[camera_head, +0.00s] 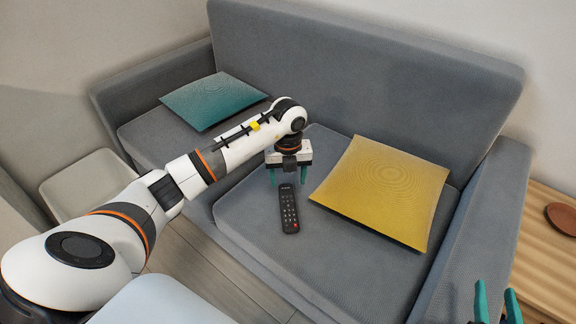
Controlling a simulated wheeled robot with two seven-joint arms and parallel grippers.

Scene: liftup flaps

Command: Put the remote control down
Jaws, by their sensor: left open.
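A black remote control (289,210) with small buttons, one of them red, lies on the grey sofa's right seat cushion (252,225). My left gripper (288,183) is at the far end of the remote, pointing down. Its two green fingers are spread, one on each side of that end, with gaps between them and the remote. I cannot tell whether the fingertips touch the cushion. My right gripper (497,298) shows only as two green fingers, standing apart and empty, at the bottom right edge. The rest of it is out of view.
A yellow pillow (382,190) lies right of the remote, and a teal pillow (213,100) lies on the left cushion. The sofa backrest (370,70) rises behind. A wooden table (545,245) with a brown round dish (562,218) stands right of the armrest.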

